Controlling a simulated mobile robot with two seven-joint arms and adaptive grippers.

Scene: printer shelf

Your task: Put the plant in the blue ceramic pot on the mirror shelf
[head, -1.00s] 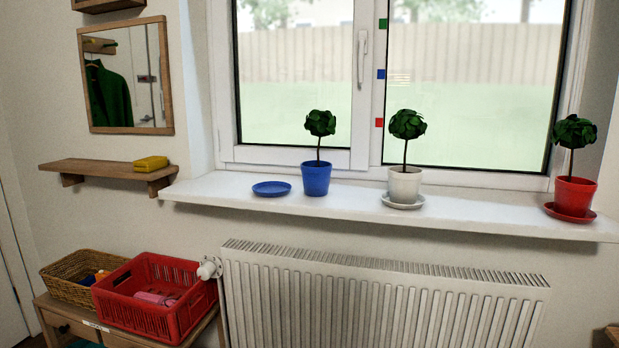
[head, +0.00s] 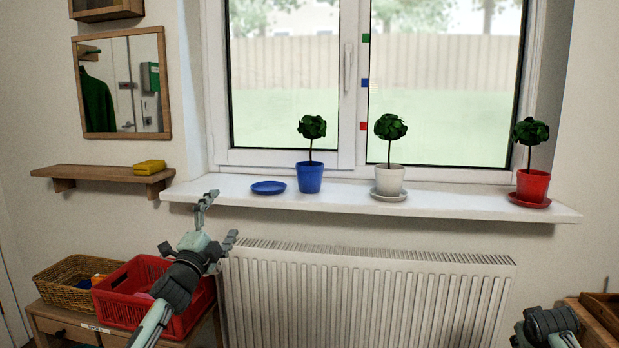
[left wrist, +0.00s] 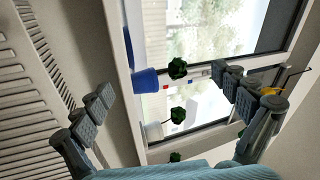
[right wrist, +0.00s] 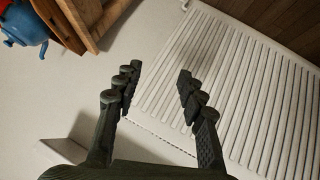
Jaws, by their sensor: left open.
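The plant in the blue pot (head: 309,178) stands upright on the windowsill, beside an empty blue saucer (head: 268,188) to its left. The blue pot also shows in the left wrist view (left wrist: 146,82). The mirror shelf (head: 100,172) is a wooden wall shelf below the mirror (head: 122,84), left of the window. My left gripper (head: 222,216) is open and empty in front of the sill, short of the saucer and left of the pot. My right gripper (right wrist: 158,80) is open and empty, low at the right near the radiator; its fingers are outside the head view.
A yellow item (head: 150,167) lies on the shelf's right end; its left part is bare. A white-potted plant (head: 389,180) and a red-potted plant (head: 532,186) stand farther right on the sill. A red crate (head: 125,318), wicker basket (head: 50,290) and radiator (head: 370,300) are below.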

